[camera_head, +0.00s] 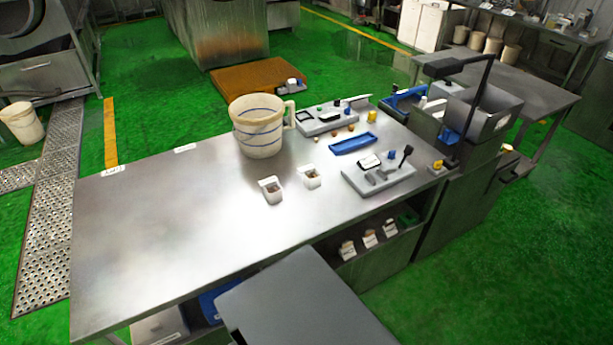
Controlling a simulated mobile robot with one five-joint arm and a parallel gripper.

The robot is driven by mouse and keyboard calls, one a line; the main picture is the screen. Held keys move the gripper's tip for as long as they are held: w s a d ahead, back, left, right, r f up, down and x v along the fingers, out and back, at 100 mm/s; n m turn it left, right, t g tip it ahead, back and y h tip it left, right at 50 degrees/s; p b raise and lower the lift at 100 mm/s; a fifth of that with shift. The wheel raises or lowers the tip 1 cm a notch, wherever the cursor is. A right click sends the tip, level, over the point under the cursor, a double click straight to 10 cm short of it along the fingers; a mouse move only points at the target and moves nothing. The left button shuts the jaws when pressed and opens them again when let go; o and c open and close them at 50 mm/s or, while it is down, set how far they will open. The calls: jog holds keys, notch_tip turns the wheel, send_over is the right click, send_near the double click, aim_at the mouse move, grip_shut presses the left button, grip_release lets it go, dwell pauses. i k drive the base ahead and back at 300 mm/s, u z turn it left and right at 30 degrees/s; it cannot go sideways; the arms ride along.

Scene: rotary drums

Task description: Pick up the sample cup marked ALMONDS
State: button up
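Two small white sample cups stand on the steel table (140,225), each with brown contents and a raised tab at the back. The left cup (272,190) is slightly nearer the camera than the right cup (311,179), with a small gap between them. Several similar white cups, including a left one (348,251), a middle one (370,239) and a right one (390,228), sit on a shelf under the table. Any lettering on the cups is too small to read, so I cannot tell which is marked ALMONDS. My gripper is not in view.
A large white jug (257,130) stands behind the cups. A blue tray (353,143), a grey device (379,177) and another device (327,118) lie to their right. A dark post (475,100) rises at the table's right end. The table's left half is clear.

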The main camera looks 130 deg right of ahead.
aim_at(272, 190)
jog(key=z, duration=0.05)
jog(key=k, duration=1.15)
jog(key=z, duration=1)
